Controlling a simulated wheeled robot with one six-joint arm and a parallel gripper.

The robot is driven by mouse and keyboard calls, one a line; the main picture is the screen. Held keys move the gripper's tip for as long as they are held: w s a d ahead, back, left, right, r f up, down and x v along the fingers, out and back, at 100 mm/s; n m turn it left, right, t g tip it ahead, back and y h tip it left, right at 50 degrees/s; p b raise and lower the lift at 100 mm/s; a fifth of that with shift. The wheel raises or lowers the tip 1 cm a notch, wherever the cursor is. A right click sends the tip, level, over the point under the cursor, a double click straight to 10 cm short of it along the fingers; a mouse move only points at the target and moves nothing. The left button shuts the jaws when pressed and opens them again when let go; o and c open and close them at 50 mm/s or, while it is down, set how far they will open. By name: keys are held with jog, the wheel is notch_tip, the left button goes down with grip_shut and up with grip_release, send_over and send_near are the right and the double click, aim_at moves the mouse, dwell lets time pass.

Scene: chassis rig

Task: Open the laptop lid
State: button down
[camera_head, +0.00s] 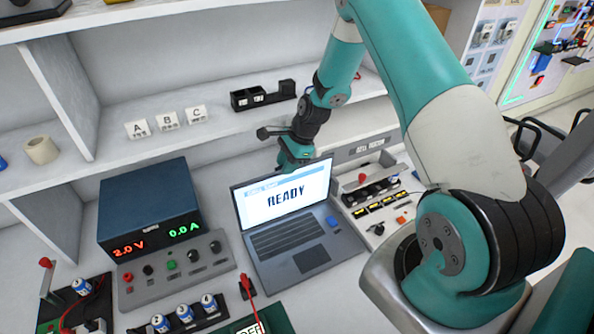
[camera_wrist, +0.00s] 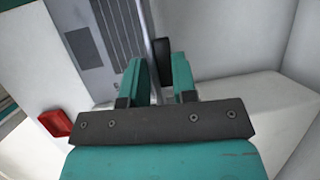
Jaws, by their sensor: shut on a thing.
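The laptop (camera_head: 312,247) stands open on the bench, its base flat and its lid (camera_head: 284,193) raised steeply. Part of the laptop's base (camera_wrist: 88,45) shows at upper left there. The fingers' exact contact is partly hidden in both views.
A blue power supply (camera_head: 150,208) stands left of the laptop. A device panel (camera_head: 378,190) is close on the right. A shelf (camera_head: 235,128) with lettered blocks (camera_head: 168,120) is behind.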

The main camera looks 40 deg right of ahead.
jog(key=shift+w, duration=0.55)
jog(key=shift+w+d, duration=0.1)
jog(key=shift+d, duration=0.15)
jog(key=c, duration=1.1)
grip_release()
jog(key=shift+a, duration=0.1)
jog(key=b+v, duration=0.4)
jog(key=v, duration=1.3)
jog(key=shift+d+r, duration=0.15)
jog(key=shift+d, duration=0.05)
